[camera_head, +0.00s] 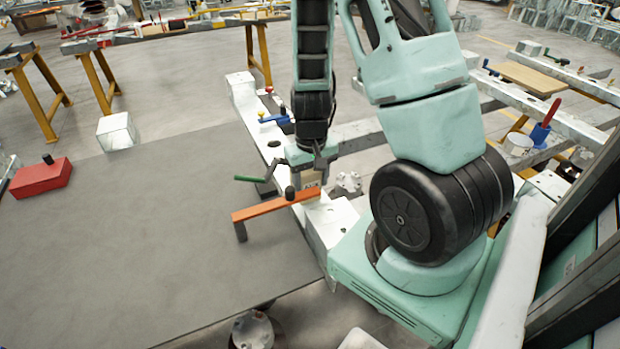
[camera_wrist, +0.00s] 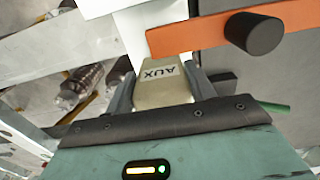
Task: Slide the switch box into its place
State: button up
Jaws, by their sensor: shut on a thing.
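The switch box is a beige block marked AUX (camera_wrist: 163,84), seen in the wrist view between the two grey fingers of my gripper (camera_wrist: 160,90). My gripper is shut on it. In the head view my gripper (camera_head: 313,166) points down over the white rail, and a small beige part of the box (camera_head: 311,181) shows under it. A white block (camera_wrist: 148,30) lies just beyond the box's far end in the wrist view; I cannot tell whether they touch. The box's underside is hidden, and I cannot make out its place for certain.
An orange bar (camera_head: 262,209) with a black knob (camera_head: 290,193) lies close beside the box. A green handle (camera_head: 247,179) sticks out nearby. The grey tabletop (camera_head: 150,240) is mostly clear, with a red block (camera_head: 40,179) at far left. Blue clamps (camera_head: 279,118) stand farther along the rail.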

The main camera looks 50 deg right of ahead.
jog(key=shift+s+a+b, duration=0.2)
jog(key=shift+s+a, duration=0.1)
jog(key=shift+s, duration=0.35)
jog(key=shift+s+a+b, duration=0.2)
jog(key=shift+s+a, duration=0.1)
jog(key=shift+s, duration=0.3)
dwell(0.5)
jog(key=o, duration=1.5)
jog(key=shift+c, duration=0.9)
jog(key=shift+r, duration=0.2)
notch_tip(320, 180, up, 10)
jog(key=p, duration=0.9)
jog(key=shift+f, duration=0.15)
